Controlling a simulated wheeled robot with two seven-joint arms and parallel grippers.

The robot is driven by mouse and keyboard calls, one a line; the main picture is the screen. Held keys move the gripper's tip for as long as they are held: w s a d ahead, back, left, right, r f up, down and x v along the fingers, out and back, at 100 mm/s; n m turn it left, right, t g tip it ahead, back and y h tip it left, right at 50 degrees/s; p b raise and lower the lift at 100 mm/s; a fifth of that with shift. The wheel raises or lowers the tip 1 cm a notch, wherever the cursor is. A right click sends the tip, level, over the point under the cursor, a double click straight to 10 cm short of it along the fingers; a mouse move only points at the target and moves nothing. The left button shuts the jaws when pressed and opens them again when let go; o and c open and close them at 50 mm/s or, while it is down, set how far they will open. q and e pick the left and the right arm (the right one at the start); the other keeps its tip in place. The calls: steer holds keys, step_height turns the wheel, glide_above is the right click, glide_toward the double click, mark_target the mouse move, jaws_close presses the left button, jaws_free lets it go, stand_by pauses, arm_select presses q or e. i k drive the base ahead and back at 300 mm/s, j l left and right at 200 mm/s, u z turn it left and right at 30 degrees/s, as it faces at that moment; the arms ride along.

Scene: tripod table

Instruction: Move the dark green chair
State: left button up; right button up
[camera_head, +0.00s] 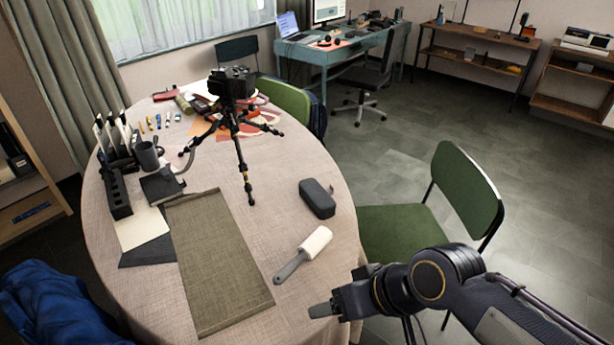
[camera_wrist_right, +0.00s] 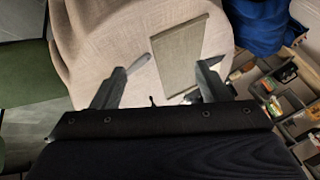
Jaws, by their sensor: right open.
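The dark green chair (camera_head: 466,192) stands at the right side of the round table (camera_head: 300,219), with its seat (camera_head: 398,232) facing the table edge. My right arm comes in from the lower right and covers part of the seat's front and the legs. My right gripper (camera_head: 326,308) is over the table's near right edge, apart from the chair. In the right wrist view, the right gripper (camera_wrist_right: 158,92) is open and empty, pointing at the tabletop. Green chair parts (camera_wrist_right: 28,62) show at that view's left edge. My left gripper is in neither view.
Another green chair (camera_head: 286,100) stands behind the table. Bare floor (camera_head: 550,150) lies right of the dark green chair.

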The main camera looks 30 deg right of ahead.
mark_target(389, 234)
steer(key=z, duration=1.9)
steer(key=i+l+u, duration=0.1)
steer(key=u, duration=0.3)
steer(key=i+l+u, duration=0.1)
steer(key=u, duration=0.35)
steer(key=l+u, duration=0.4)
steer(key=i+l+u, duration=0.1)
steer(key=l+u, duration=0.25)
steer(key=l, duration=0.95)
steer(key=l+u, duration=0.4)
steer(key=l, duration=0.85)
steer(key=k+l, duration=0.1)
steer(key=l, duration=0.5)
steer(key=k+l, duration=0.1)
steer(key=l, duration=0.5)
